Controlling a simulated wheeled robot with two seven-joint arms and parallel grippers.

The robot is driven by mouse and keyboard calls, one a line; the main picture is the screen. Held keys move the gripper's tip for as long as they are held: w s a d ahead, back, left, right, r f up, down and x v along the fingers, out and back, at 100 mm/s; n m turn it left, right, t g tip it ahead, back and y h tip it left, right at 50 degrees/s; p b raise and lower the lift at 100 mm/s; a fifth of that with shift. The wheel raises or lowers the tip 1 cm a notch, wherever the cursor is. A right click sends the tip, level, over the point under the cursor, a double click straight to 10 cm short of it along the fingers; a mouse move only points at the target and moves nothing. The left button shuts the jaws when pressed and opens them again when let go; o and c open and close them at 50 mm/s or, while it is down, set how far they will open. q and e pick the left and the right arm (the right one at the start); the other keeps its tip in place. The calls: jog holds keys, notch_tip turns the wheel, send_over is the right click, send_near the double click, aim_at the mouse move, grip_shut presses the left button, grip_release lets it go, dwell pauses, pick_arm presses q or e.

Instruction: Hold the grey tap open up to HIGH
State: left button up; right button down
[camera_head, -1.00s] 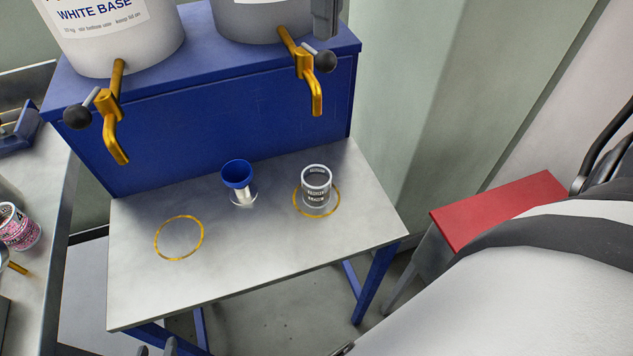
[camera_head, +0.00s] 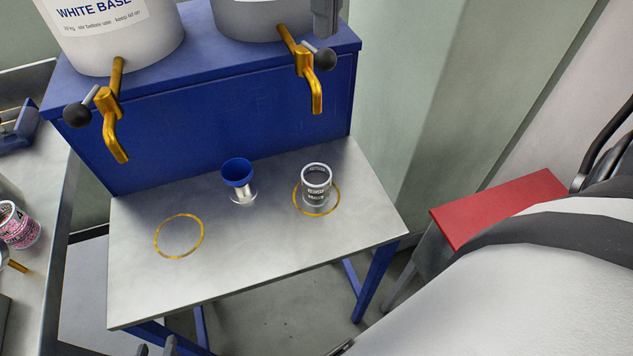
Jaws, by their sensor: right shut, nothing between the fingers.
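The grey tap is brass, with its spout (camera_head: 316,95) pointing down from the grey tub (camera_head: 245,28). Its lever ends in a black ball (camera_head: 325,60), out to the right of the tap body. My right gripper (camera_head: 325,32) looks like the grey shut shape entering from the top edge, just above the ball. I cannot tell whether it touches the ball. No stream shows from the spout. My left gripper (camera_head: 156,349) barely shows at the bottom edge, its two tips apart. No HIGH mark is readable.
The white base tub (camera_head: 120,40) has a similar brass tap (camera_head: 112,130) at left. The left yellow ring (camera_head: 158,248) is empty. A red-topped stand (camera_head: 500,208) is at right. The table front (camera_head: 240,255) is clear.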

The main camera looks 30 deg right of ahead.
aim_at(326, 49)
pick_arm(q)
jog(key=shift+f, duration=0.1)
dwell(0.5)
